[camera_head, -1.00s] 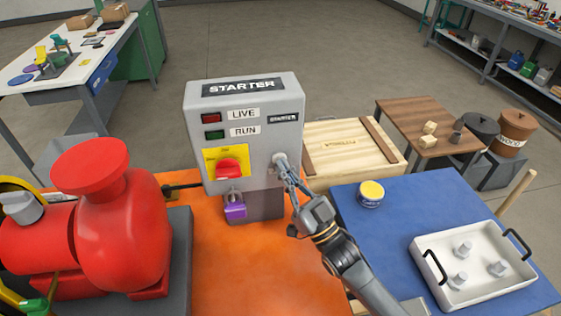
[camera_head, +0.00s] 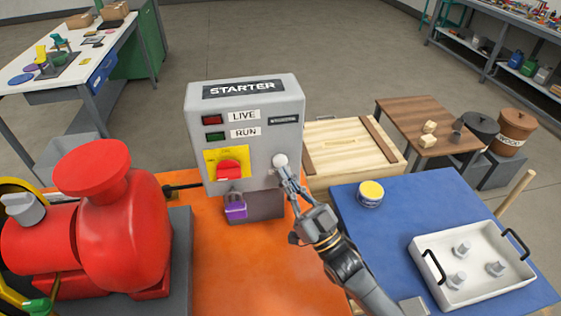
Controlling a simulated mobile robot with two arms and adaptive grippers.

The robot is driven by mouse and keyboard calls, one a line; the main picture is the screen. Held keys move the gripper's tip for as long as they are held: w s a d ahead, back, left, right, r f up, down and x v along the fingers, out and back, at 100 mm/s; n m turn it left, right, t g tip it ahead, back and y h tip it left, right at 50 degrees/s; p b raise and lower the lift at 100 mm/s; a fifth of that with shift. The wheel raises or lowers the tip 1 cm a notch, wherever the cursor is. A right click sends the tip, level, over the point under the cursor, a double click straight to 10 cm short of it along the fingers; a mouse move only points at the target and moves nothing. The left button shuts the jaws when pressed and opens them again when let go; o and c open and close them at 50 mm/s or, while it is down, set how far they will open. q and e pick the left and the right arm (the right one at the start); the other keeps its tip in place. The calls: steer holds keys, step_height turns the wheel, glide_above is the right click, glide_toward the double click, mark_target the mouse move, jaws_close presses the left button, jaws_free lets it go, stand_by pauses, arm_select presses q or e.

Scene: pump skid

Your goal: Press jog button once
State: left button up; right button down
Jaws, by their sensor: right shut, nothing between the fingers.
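The grey starter box (camera_head: 245,135) stands upright on the orange table, with a red LIVE lamp (camera_head: 210,120), a green RUN lamp (camera_head: 214,136) and a red rotary switch (camera_head: 229,170) on a yellow plate. A round pale button (camera_head: 280,160), which looks like the jog button, sits at the right of its front face. My right gripper (camera_head: 286,178) is shut and empty, its fingertips just below and in front of that button. Whether they touch the box cannot be told. A purple padlock (camera_head: 235,207) hangs below the switch. My left gripper is not in view.
A large red pump (camera_head: 120,230) stands left of the box. On the right are a wooden crate (camera_head: 340,150), a blue mat (camera_head: 385,225) with a yellow-lidded tin (camera_head: 370,193), and a white tray (camera_head: 440,290). The orange tabletop (camera_head: 240,270) in front is clear.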

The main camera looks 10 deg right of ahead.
steer(key=s+p, duration=0.1)
steer(key=s, duration=0.4)
stand_by(0.9)
